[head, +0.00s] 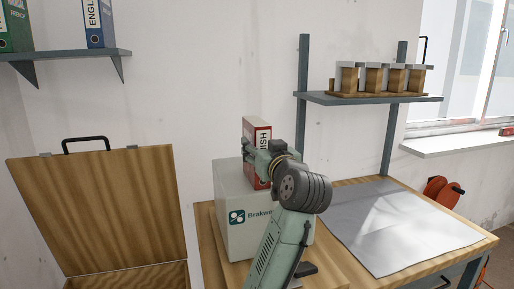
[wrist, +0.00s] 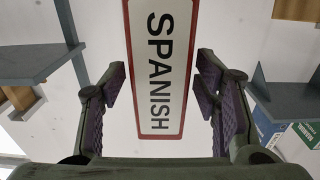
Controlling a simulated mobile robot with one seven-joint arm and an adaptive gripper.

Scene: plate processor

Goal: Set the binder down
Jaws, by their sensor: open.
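The red binder (head: 257,132) with a white spine label stands upright on top of the pale grey box marked Brakwe (head: 234,205) in the head view. In the wrist view the binder (wrist: 160,68) shows its label reading SPANISH, between the two finger pads. My gripper (wrist: 163,95) is open around the binder, with a visible gap on each side of it. In the head view my gripper (head: 258,160) is at the binder's side, and my arm hides the lower part of the binder and part of the box.
A wall shelf (head: 75,54) at upper left holds a green binder (head: 14,28) and a blue binder (head: 98,22). An open wooden chest lid (head: 100,210) stands at left. A workbench (head: 465,240) with a grey mat (head: 400,225) is at right, below a rack shelf (head: 370,99) with wooden blocks.

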